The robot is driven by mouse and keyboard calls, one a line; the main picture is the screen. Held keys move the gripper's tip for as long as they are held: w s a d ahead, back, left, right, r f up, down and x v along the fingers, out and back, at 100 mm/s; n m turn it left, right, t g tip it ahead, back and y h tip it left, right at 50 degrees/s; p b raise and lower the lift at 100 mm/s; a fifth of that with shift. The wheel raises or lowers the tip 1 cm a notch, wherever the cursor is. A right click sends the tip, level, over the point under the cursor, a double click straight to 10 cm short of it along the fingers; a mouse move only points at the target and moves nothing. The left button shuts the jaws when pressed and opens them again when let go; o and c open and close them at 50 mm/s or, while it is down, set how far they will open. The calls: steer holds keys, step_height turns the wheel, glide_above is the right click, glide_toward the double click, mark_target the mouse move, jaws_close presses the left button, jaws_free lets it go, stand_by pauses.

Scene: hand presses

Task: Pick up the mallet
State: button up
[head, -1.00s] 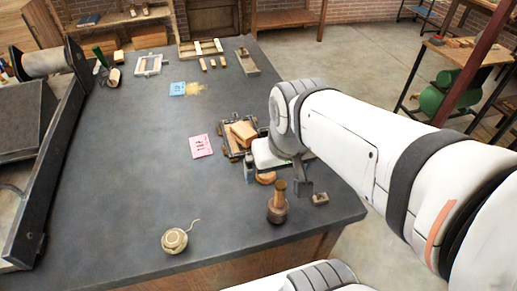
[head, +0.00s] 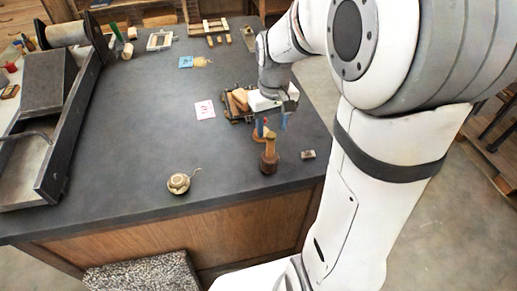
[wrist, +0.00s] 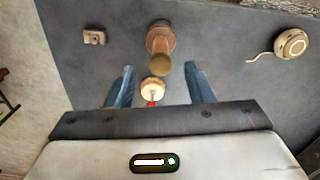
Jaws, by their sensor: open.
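The mallet (head: 269,160) stands upright on its dark round head near the front right of the grey table, its wooden handle up. In the wrist view the mallet (wrist: 160,41) is just ahead of the fingers, its handle end towards me. My gripper (head: 271,126) is just behind and above the handle in the head view. In the wrist view my gripper (wrist: 160,73) is open, with two blue fingers apart and nothing held. The handle end lies about in line with the gap; I cannot tell whether it is between the fingertips.
A pale round-topped thing with a red part (wrist: 155,90) shows between the fingers, close to the mallet. A small block (head: 308,155) lies right of the mallet. A wooden block in a frame (head: 239,99) is behind.

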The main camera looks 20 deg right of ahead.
mark_target(270, 143)
step_height(270, 143, down, 7)
steer(key=shift+w+f+p, duration=0.1)
steer(key=shift+p, duration=0.55)
steer(key=shift+c, duration=0.3)
jaws_close()
